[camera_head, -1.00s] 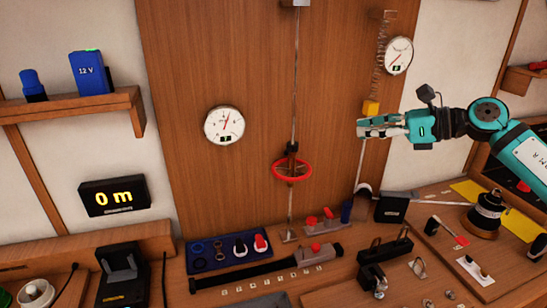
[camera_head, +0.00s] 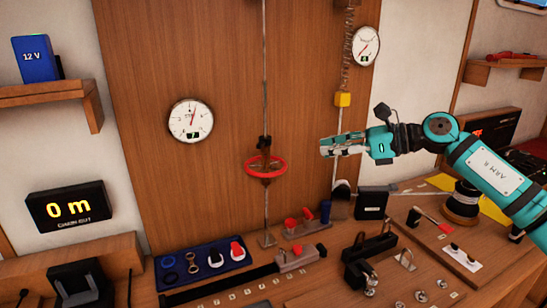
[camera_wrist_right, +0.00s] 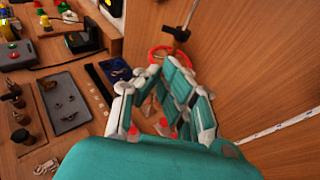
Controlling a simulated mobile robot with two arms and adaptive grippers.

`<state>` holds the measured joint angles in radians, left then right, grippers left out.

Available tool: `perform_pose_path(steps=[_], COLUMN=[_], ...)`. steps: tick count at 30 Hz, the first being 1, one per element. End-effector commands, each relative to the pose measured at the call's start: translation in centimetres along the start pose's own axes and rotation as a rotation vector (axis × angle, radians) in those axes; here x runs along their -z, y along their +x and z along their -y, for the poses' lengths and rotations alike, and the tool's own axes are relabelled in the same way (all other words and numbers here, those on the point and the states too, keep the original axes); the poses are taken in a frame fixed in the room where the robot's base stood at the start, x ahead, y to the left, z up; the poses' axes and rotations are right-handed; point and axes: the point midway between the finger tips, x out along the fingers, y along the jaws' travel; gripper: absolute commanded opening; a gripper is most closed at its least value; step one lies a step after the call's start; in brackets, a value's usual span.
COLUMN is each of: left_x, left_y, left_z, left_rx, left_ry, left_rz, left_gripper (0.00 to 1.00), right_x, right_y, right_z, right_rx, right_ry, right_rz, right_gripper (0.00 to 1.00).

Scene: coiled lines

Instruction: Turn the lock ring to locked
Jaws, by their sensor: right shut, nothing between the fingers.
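A red lock ring (camera_head: 265,167) sits around a dark fitting on a thin vertical rod (camera_head: 265,215) in front of the wooden panel. My right gripper (camera_head: 323,147) is shut and empty, to the right of the ring and apart from it in the head view. In the right wrist view the fingers (camera_wrist_right: 165,130) point toward the ring (camera_wrist_right: 169,53), which shows beyond them and is partly covered by them. Any lock marking on the ring is too small to read. My left gripper is not in view.
A dial gauge (camera_head: 191,121) hangs left of the rod. A blue tray (camera_head: 204,262) and a lever block (camera_head: 297,257) stand on the bench below. The space between gripper and ring looks clear.

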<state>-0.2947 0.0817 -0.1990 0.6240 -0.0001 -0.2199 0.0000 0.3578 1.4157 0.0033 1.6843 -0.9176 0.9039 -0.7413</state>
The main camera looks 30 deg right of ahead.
Motion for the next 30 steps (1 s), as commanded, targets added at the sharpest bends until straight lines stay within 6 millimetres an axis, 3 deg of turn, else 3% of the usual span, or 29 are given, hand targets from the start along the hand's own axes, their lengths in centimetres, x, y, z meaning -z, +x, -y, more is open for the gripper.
perform_pose_path(steps=[8,13,24,30], left_x=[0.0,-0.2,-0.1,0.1], left_y=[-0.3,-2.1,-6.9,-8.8], left_z=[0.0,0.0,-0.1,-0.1], left_rx=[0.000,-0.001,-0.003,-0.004], left_ry=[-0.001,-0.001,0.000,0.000], left_rz=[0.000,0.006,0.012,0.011], left_gripper=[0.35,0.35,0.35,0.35], right_x=[-0.2,-0.7,-0.8,-1.4], right_y=[0.1,1.4,9.2,12.3], right_z=[0.0,0.0,-0.1,-0.1], right_rx=[0.000,-0.002,-0.004,-0.002], right_ry=[0.001,0.002,0.003,0.001], right_rz=[0.001,0.004,0.004,0.002], right_gripper=[0.00,0.00,0.00,0.00])
